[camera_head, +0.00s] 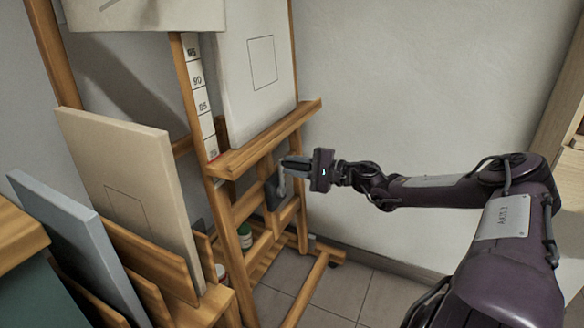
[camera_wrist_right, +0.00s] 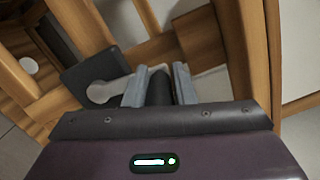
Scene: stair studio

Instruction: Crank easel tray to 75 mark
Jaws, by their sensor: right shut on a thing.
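The wooden easel stands left of centre in the head view, with its tray (camera_head: 265,137) running across it. A canvas (camera_head: 258,65) with a drawn rectangle rests on the tray. A white scale (camera_head: 200,93) with numbers runs up the mast; 90 and 85 can be read, and a reddish mark shows low near the tray. The crank (camera_wrist_right: 103,92) is a light arm on a dark box (camera_wrist_right: 92,75) below the tray. My right gripper (camera_head: 284,165) is shut on the crank's dark handle (camera_wrist_right: 160,88), with a finger on each side. My left gripper is not in view.
A rack at the lower left holds a cream canvas (camera_head: 140,190) and a grey-blue panel (camera_head: 75,240). A green jar (camera_head: 245,236) stands low behind the easel. Tiled floor (camera_head: 370,290) is open beside the easel's foot, and a plain wall (camera_head: 410,80) is behind.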

